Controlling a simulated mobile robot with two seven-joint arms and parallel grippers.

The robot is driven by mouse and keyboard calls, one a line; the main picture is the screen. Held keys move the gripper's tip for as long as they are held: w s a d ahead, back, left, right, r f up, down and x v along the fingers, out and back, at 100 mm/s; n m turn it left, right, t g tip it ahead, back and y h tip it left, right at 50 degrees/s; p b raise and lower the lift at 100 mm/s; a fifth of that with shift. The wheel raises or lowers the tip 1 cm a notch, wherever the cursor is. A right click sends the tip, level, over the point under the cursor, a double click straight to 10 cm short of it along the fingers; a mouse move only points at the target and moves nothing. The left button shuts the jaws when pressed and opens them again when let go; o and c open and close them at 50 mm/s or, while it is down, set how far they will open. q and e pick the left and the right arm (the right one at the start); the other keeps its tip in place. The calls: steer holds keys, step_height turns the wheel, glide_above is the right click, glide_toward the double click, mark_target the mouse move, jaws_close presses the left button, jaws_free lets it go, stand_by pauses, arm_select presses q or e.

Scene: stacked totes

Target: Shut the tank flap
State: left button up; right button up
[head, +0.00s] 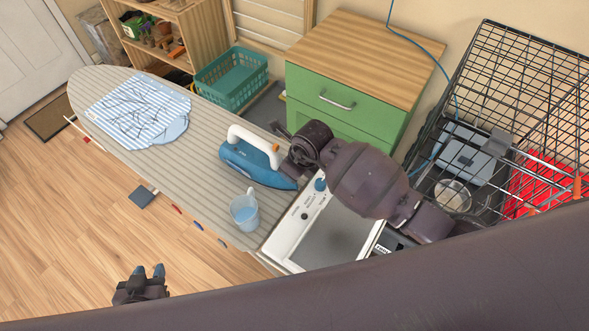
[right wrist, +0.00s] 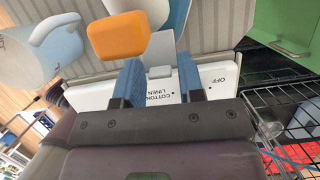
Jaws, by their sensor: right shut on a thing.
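The steam station (head: 293,228) has a white panel and stands at the end of the ironing board. What looks like its tank flap (right wrist: 162,47), a pale plate with a grey tab, shows in the right wrist view. In the head view my right arm mostly covers this spot. My left gripper (head: 149,276) is far off at lower left, above the floor, with two blue fingertips slightly apart.
A blue iron (head: 250,165) with a white handle and orange end stands close beside the flap. A cup of water (head: 244,212) is near the board's edge. A wire cage (head: 530,75) is at right, a green cabinet (head: 330,115) behind. Floor at left is mostly clear.

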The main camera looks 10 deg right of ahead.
steer(key=shift+s+f+g, duration=0.1)
steer(key=shift+f+g, duration=0.1)
steer(key=shift+g, duration=0.1)
stand_by(0.4)
steer(key=o, duration=0.7)
steer(key=shift+r, duration=0.15)
steer(key=v, duration=1)
steer(key=shift+a+r+b, duration=0.2)
steer(key=shift+r+b, duration=0.15)
steer(key=shift+b, duration=0.05)
